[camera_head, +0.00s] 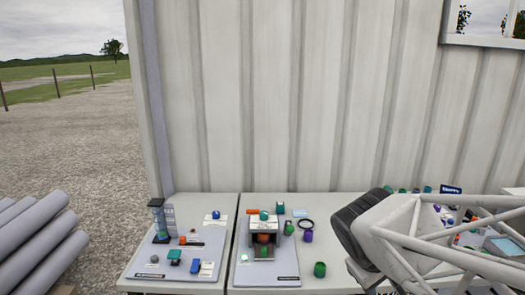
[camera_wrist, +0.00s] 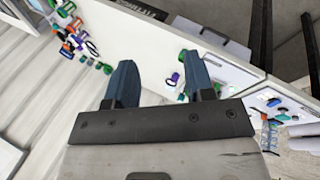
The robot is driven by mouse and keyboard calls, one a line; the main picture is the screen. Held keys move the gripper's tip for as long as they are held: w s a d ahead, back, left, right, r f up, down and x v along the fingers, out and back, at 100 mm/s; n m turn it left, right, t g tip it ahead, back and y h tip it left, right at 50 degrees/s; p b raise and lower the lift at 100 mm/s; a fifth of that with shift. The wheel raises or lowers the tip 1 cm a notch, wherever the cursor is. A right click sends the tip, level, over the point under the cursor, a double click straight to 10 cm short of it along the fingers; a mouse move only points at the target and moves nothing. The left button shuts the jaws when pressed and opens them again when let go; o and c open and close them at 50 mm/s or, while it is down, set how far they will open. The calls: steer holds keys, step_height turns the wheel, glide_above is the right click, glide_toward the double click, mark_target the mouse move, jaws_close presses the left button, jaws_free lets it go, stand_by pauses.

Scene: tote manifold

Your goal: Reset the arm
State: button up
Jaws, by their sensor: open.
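My gripper shows in the wrist view (camera_wrist: 162,82), with its two blue-grey fingers spread apart and nothing between them. It is open and hangs above the white tables, clear of the objects on them.
A white table (camera_head: 331,283) carries a grey board with a small box-like fixture (camera_head: 264,236), a green cup (camera_head: 320,269) and a purple cup (camera_head: 308,236). The left table holds a tower (camera_head: 160,220) and small coloured parts.

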steer(key=s+a+r+m+y, duration=0.1)
steer(key=s+a+m+y, duration=0.3)
steer(key=s, duration=0.4)
steer(key=shift+m, duration=0.3)
